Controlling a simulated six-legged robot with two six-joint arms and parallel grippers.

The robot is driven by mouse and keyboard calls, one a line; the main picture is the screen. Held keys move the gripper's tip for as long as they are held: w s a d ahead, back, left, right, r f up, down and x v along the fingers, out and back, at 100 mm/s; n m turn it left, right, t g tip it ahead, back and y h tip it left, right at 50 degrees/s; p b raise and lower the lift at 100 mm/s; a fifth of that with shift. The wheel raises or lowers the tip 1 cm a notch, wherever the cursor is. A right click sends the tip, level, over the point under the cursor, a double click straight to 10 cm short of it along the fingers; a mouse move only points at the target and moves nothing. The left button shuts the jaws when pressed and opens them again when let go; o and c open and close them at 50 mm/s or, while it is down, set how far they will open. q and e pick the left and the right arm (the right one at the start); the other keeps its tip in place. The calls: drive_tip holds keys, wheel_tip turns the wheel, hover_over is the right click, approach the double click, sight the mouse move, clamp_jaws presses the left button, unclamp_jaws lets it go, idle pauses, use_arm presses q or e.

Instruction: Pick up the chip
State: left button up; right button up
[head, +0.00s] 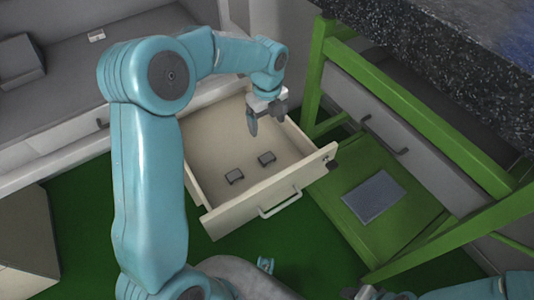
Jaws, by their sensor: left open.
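I cannot tell which one the task means. My left gripper (265,118) is open and empty above the drawer's back right part, apart from both chips. A dark end of my right arm, seemingly its gripper (362,292), shows at the bottom edge, mostly cut off.
A grey box (20,62) sits on the counter at upper left.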

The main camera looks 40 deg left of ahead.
use_arm(q)
drive_tip(key=p, duration=0.1)
drive_tip(key=b, duration=0.2)
hover_over(267, 158)
wheel_tip(267, 158, down, 10)
drive_tip(key=shift+s+d+f, duration=0.1)
drive_tip(key=shift+s+f, duration=0.05)
drive_tip(key=shift+f, duration=0.05)
drive_tip(key=f, duration=0.3)
drive_tip(key=f+b, duration=0.1)
drive_tip(key=f, duration=0.2)
drive_tip(key=shift+w, duration=0.2)
drive_tip(key=shift+r, duration=0.15)
use_arm(e)
drive_tip(key=shift+f, duration=0.25)
use_arm(q)
drive_tip(key=c, duration=1.1)
drive_tip(key=shift+r, duration=0.1)
